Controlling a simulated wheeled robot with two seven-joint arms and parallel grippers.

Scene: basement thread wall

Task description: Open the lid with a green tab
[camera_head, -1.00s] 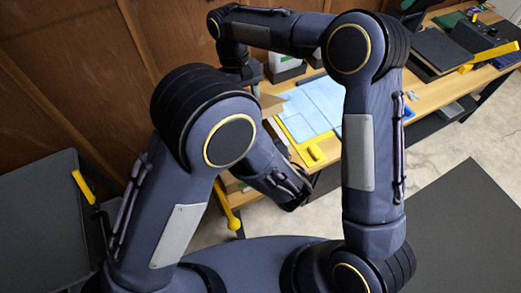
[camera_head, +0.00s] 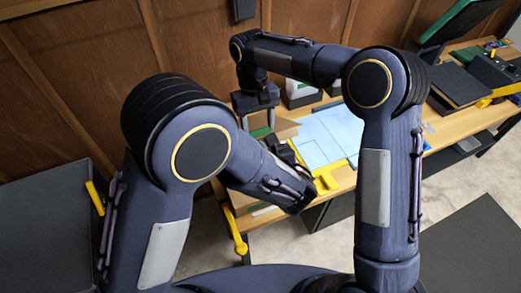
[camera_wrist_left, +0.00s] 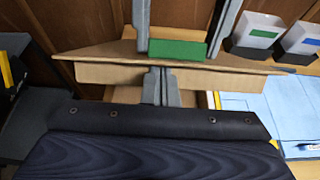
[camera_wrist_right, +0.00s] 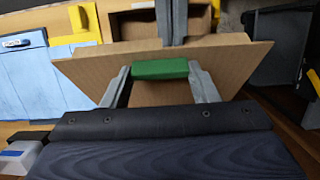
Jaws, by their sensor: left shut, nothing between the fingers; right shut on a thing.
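The brown cardboard lid (camera_head: 284,128) is at the left end of the workbench, and its green tab (camera_head: 260,132) shows in the head view. My right gripper (camera_head: 258,118) reaches down and is shut on the green tab. In the right wrist view the tab (camera_wrist_right: 160,69) lies between its fingers, and the lid (camera_wrist_right: 110,72) stands tilted. The left wrist view shows the lid (camera_wrist_left: 110,52) and the tab (camera_wrist_left: 178,51) too. My left gripper (camera_wrist_left: 155,72) is shut and empty close to the lid's edge; whether it touches is unclear. My left forearm partly hides it in the head view.
A light blue sheet (camera_head: 318,137) lies on a yellow tray (camera_head: 327,183) right of the lid. White containers (camera_wrist_left: 257,32) in dark holders stand behind. A wooden wall (camera_head: 190,50) closes off the back. Dark equipment (camera_head: 460,92) fills the bench's right part.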

